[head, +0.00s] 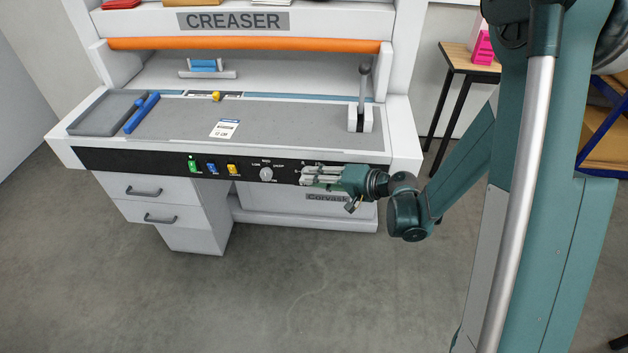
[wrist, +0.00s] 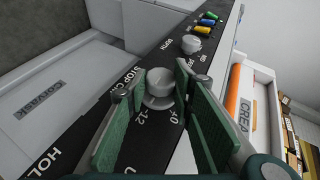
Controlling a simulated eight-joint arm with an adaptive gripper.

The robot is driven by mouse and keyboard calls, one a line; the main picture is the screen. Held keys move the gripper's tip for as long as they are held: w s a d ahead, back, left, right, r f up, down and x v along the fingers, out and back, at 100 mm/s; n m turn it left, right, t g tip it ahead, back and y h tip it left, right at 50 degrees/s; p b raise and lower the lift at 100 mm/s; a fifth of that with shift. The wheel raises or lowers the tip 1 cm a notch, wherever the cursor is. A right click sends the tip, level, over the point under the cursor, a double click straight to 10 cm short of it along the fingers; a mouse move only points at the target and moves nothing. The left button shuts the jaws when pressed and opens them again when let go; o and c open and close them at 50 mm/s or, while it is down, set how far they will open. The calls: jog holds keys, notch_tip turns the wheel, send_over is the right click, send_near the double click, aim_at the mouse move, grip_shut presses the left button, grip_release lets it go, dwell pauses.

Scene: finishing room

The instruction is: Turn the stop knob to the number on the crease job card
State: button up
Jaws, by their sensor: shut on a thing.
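The stop knob (wrist: 160,82) is a pale round dial on the black front panel, beside the lettering "STOP CM". The numbers 12 and 10 show on the near side of its scale; its pointer is not clear to me. My gripper (head: 306,176) is at the panel's right part, and in the wrist view its green-padded fingers (wrist: 152,88) stand on either side of the knob, shut on it.
Left of my gripper, the panel (head: 130,161) carries another white knob (head: 266,174) and green, blue and yellow buttons (head: 212,168). A lever (head: 363,85) stands at the bed's right. Drawers (head: 150,190) lie below left. The floor in front is clear.

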jog(key=shift+a, duration=0.1)
jog(key=o, duration=0.9)
jog(key=shift+c, duration=0.2)
jog(key=v, duration=1.2)
jog(key=shift+r, duration=0.15)
